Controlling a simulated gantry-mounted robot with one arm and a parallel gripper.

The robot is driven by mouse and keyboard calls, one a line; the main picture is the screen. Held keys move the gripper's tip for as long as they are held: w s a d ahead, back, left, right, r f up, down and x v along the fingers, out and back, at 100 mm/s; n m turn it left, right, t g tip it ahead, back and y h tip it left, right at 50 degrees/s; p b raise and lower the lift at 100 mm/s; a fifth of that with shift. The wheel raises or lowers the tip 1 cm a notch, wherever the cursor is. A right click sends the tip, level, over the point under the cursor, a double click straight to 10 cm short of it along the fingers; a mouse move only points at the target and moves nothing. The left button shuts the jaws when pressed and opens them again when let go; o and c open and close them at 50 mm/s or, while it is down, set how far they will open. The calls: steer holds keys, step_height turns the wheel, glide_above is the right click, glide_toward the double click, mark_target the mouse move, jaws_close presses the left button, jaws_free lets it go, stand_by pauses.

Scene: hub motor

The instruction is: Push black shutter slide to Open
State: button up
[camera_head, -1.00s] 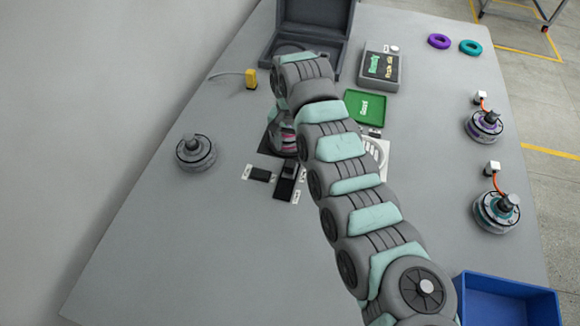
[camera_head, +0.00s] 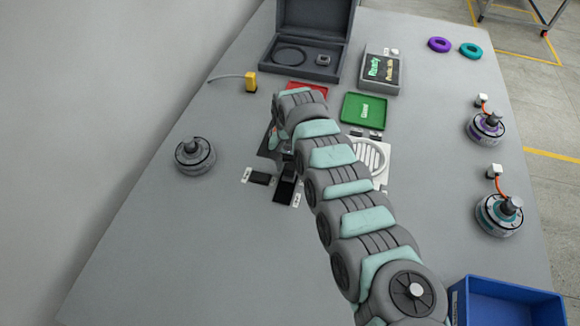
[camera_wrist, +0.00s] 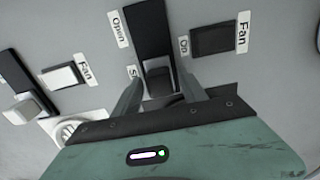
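The black shutter slide (camera_wrist: 160,80) is in the wrist view, at the near end of its dark track (camera_wrist: 148,28), beside a label partly hidden by a finger. The "Open" label (camera_wrist: 118,28) is beside the track's farther end. My gripper (camera_wrist: 160,76) has its two fingers apart, one on each side of the slide. Gaps seem to show between fingers and slide; I cannot tell whether either touches. In the head view, the dark track (camera_head: 285,190) shows just below my arm, which hides most of my gripper.
A black fan switch (camera_wrist: 212,40) and an "On" label (camera_wrist: 183,45) lie right of the track. A white switch (camera_wrist: 60,77) lies left. In the head view, a motor hub (camera_head: 195,156) stands left; a green tray (camera_head: 363,111) and a white vented panel (camera_head: 374,160) lie right of my arm.

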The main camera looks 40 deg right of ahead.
jaws_close()
stand_by(0.3)
stand_by(0.9)
